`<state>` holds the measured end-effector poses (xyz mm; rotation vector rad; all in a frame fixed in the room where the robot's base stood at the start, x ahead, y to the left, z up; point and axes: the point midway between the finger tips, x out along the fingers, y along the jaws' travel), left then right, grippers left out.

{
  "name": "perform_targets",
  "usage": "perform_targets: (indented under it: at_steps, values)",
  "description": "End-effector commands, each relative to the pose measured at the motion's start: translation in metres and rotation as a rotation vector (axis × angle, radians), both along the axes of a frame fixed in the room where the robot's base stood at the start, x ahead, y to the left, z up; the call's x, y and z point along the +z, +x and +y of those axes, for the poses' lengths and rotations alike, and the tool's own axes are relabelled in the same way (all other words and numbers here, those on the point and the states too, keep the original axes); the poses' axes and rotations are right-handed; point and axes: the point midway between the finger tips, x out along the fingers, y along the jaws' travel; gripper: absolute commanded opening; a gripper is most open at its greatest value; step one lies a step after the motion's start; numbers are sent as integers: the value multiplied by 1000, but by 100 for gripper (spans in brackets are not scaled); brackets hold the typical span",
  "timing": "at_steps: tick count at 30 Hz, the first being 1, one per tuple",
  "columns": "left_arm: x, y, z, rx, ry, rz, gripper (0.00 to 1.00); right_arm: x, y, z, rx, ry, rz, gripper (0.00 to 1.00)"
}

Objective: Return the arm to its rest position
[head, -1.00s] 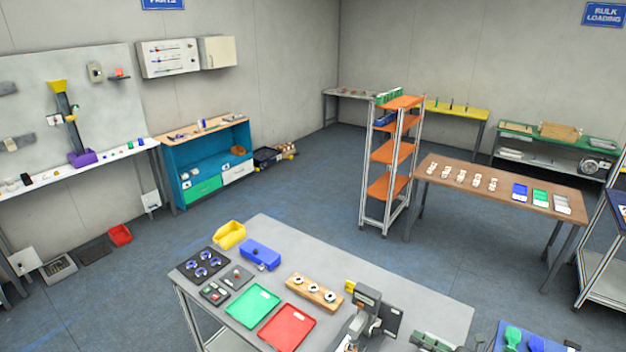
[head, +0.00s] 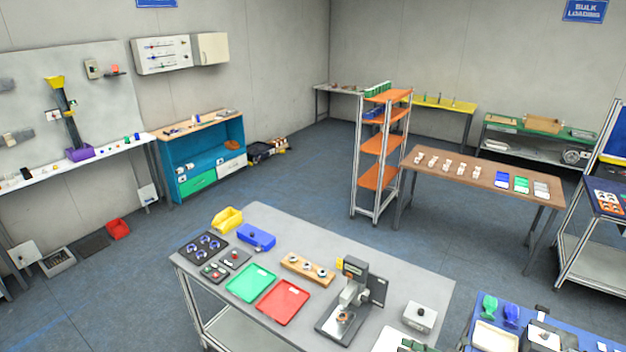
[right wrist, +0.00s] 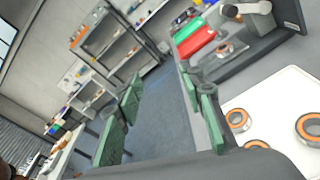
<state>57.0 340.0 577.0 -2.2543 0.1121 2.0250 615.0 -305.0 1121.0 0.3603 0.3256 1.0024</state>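My right gripper (right wrist: 166,105) shows in the right wrist view with its two green-padded fingers apart and only floor seen between them. It is open and empty. In the head view only a bit of its green finger pads (head: 416,346) shows at the bottom edge, over the near part of the grey workbench (head: 415,278). A white tray (right wrist: 285,85) with several orange-ringed bearings (right wrist: 309,128) lies beside the gripper in the wrist view. My left gripper is in neither view.
A grey press-like device (head: 352,292) stands on the bench with an orange-ringed bearing at its base. A white box with a black knob (head: 420,316) is to its right. Red (head: 283,302) and green (head: 251,283) trays lie left. A blue-topped table (head: 483,322) stands at right.

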Motion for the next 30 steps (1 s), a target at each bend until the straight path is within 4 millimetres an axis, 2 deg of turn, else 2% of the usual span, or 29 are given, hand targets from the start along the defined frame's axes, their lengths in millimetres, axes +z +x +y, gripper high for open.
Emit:
perform_targets:
  at_steps: [5,10,14,15,18,21,23,25,30]
  values:
    - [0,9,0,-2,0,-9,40,-34,-31,18,78,-157,-90,36]
    - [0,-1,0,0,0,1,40,-77,-75,38,207,-377,-238,36]
    - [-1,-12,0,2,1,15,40,-120,-128,54,383,-624,-432,36]
    - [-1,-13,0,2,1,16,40,-133,-147,58,453,-713,-512,36]
    - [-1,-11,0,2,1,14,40,-157,-192,61,647,-936,-721,36]
    - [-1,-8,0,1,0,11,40,-167,-231,55,850,-1141,-923,36]
    - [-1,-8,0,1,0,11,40,-167,-251,48,975,-1254,-1031,36]
    - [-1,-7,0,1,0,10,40,-161,-270,37,1113,-1369,-1137,36]
    - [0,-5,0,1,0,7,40,-139,-300,12,1370,-1552,-1279,36]
